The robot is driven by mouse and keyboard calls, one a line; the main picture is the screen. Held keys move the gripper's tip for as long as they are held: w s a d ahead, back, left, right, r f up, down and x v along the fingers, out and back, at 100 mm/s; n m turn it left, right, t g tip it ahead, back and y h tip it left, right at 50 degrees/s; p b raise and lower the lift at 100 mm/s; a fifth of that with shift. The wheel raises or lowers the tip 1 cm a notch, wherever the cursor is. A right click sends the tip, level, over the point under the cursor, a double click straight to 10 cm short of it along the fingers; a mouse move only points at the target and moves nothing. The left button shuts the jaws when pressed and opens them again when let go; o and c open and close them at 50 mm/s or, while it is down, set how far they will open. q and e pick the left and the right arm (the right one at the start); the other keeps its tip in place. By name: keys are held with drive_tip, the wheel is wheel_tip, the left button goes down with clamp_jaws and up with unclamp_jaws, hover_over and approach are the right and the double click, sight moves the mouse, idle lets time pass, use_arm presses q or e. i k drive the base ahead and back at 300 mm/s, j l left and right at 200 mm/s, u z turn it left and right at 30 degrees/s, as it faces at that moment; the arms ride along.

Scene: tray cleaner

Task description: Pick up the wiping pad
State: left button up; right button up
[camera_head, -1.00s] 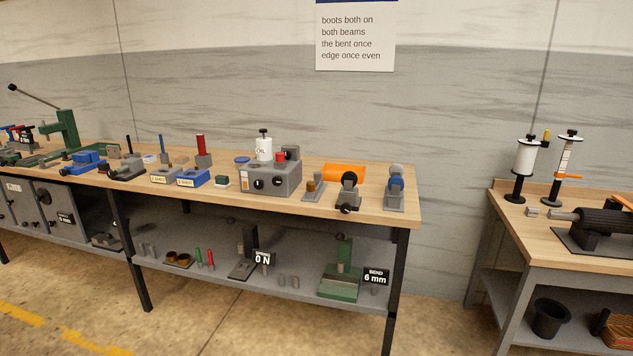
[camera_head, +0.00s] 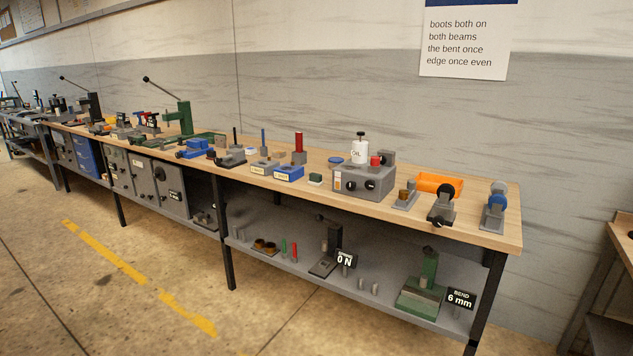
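I cannot make out for certain which thing is the wiping pad. A small dark green block (camera_head: 315,180) lies on the wooden workbench (camera_head: 480,232), left of a grey box (camera_head: 365,183) that bears a white oil bottle (camera_head: 360,150). I cannot tell whether that block is a pad. Two small bins, one grey (camera_head: 264,167) and one blue (camera_head: 290,174), stand left of it. An orange bin (camera_head: 440,183) stands to the right of the grey box. Neither of my grippers is in view.
A lower shelf (camera_head: 300,254) holds several small parts and a green fixture (camera_head: 420,296) with a sign (camera_head: 460,299). More benches with lever presses run to the far left. A yellow line (camera_head: 130,265) marks the open floor in front. Another bench stands at the right edge.

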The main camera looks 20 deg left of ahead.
sight(315, 179)
drive_tip(key=i+j+z, duration=0.15)
drive_tip(key=i, duration=0.5)
drive_tip(key=i+j+z, duration=0.15)
drive_tip(key=i, duration=0.5)
